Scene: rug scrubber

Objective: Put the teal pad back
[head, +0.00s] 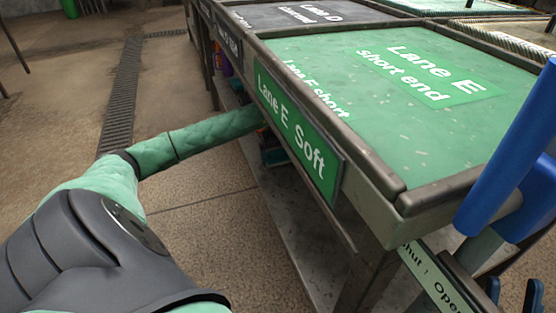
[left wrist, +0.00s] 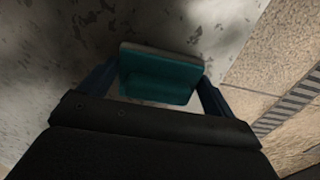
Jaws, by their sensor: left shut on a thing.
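The teal pad (left wrist: 160,75) is a small block with a paler grey-teal edge along its top. It sits between the two blue fingers of my left gripper (left wrist: 157,82) in the left wrist view, and the gripper is shut on it. Behind it is a mottled grey surface (left wrist: 60,40); I cannot tell whether the pad touches it. In the head view my left arm reaches in under the table edge, behind the Lane E Soft sign (head: 298,135). The pad cannot be made out clearly there. I cannot make out my right gripper.
The green Lane E table top (head: 390,130) has a raised dark rim. A grey lower shelf (head: 265,235) runs beneath it. A thick blue bar (head: 508,145) stands at the right, above a Shut/Open label (head: 432,278). Open floor (head: 75,95) lies to the left.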

